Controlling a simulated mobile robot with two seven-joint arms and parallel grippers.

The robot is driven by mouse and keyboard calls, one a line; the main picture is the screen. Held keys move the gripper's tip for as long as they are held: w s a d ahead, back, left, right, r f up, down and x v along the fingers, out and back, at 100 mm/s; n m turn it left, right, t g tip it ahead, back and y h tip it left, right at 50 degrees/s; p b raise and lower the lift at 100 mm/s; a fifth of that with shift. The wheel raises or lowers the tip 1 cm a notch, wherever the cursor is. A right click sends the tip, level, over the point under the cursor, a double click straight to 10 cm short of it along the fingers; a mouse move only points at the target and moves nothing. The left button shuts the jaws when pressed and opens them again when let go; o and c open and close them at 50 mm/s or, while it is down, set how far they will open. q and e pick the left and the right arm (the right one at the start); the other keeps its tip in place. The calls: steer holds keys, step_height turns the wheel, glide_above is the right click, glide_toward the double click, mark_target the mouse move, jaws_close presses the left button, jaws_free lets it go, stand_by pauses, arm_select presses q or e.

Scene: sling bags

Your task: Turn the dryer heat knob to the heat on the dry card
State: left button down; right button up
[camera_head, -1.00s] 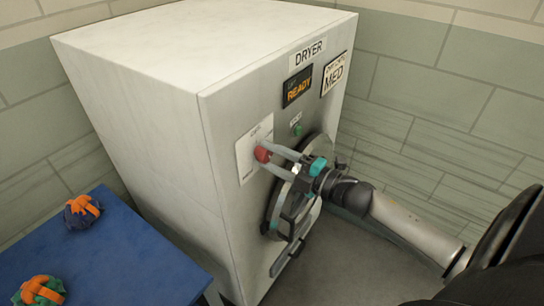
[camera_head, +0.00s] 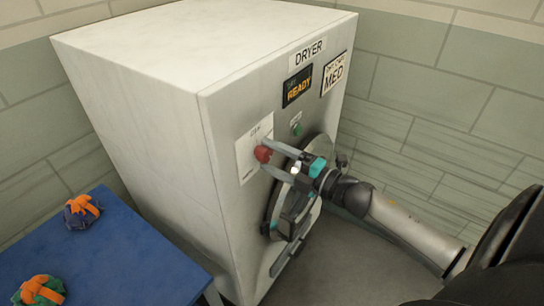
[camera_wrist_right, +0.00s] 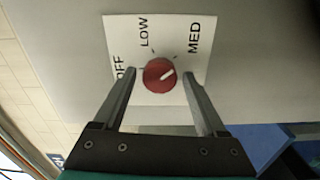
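The red heat knob (camera_head: 263,154) is on a white dial plate on the dryer front (camera_head: 235,215). In the right wrist view, the knob (camera_wrist_right: 159,75) has a white pointer aimed up and right, toward the MED mark. OFF, LOW and MED labels show there; any label lower on the plate is hidden. The dry card (camera_head: 334,75) at the dryer's top right reads MED. My left gripper is out of view.
The round dryer door (camera_head: 272,212) sits just below and behind my right gripper. A green button (camera_head: 297,129) and a READY display (camera_head: 297,87) are above it. A blue table (camera_head: 120,262) with two wrapped bundles stands left.

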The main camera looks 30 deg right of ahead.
steer(key=shift+o, duration=0.3)
steer(key=b+v, duration=0.1)
steer(key=v, duration=1.4)
steer(key=shift+s+f, duration=0.1)
